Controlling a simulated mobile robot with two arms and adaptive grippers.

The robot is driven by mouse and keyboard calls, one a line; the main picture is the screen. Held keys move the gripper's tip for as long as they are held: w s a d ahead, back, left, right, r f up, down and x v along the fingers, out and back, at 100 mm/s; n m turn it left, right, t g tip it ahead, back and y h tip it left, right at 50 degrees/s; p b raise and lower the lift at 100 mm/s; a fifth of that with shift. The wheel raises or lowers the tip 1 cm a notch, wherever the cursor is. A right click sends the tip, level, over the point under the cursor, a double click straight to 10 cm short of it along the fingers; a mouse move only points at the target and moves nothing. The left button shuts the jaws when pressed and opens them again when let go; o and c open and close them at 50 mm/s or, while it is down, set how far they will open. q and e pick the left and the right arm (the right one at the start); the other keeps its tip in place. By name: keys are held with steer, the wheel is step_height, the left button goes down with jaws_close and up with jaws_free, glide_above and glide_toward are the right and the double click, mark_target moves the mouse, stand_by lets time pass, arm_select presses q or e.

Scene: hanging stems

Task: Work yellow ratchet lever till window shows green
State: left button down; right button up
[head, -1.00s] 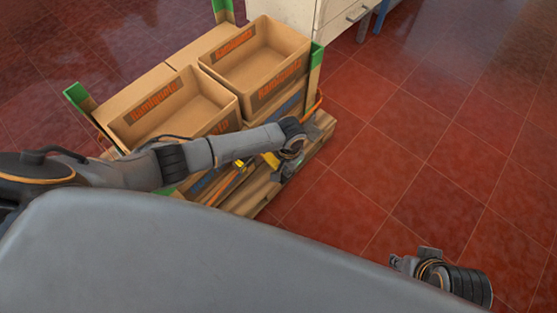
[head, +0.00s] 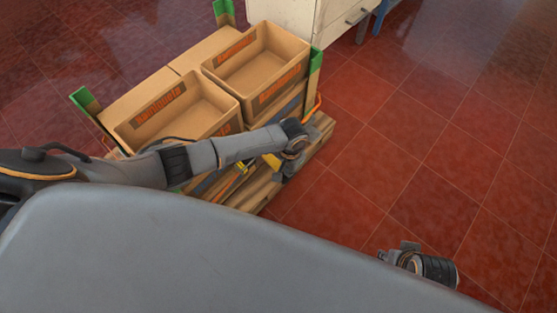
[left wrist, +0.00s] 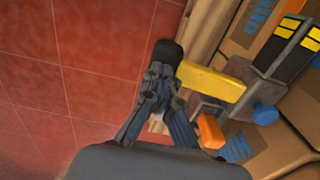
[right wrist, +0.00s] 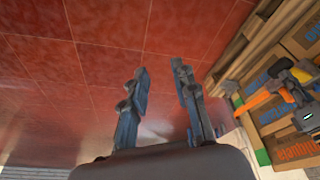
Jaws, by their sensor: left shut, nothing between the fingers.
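The yellow lever (left wrist: 212,84) shows in the left wrist view, with a dark rounded end and a grey mount with a blue knob (left wrist: 265,114) on its right. In the head view only a bit of yellow (head: 272,161) shows beside my left arm. My left gripper (left wrist: 160,88) is shut and empty, its fingers close beside the lever's dark end; I cannot tell if they touch. It also shows in the head view (head: 286,168). My right gripper (right wrist: 157,75) is open and empty over the floor. I cannot make out the window's colour.
Two open cardboard boxes (head: 238,103) stand on a wooden pallet (head: 253,197) with green-topped corner posts (head: 316,60). An orange part (left wrist: 210,131) lies below the lever. A white cabinet (head: 332,22) stands behind. The red tiled floor (head: 420,130) to the right is clear.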

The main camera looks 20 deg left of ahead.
arm_select(q)
steer(key=shift+d+r, duration=0.1)
steer(key=shift+r, duration=0.05)
arm_select(e)
steer(key=shift+f, duration=0.7)
arm_select(q)
steer(key=shift+r+p, duration=0.7)
steer(key=shift+p, duration=0.3)
arm_select(e)
step_height(320, 180, down, 6)
steer(key=shift+s, duration=0.25)
arm_select(q)
steer(key=shift+f, duration=0.1)
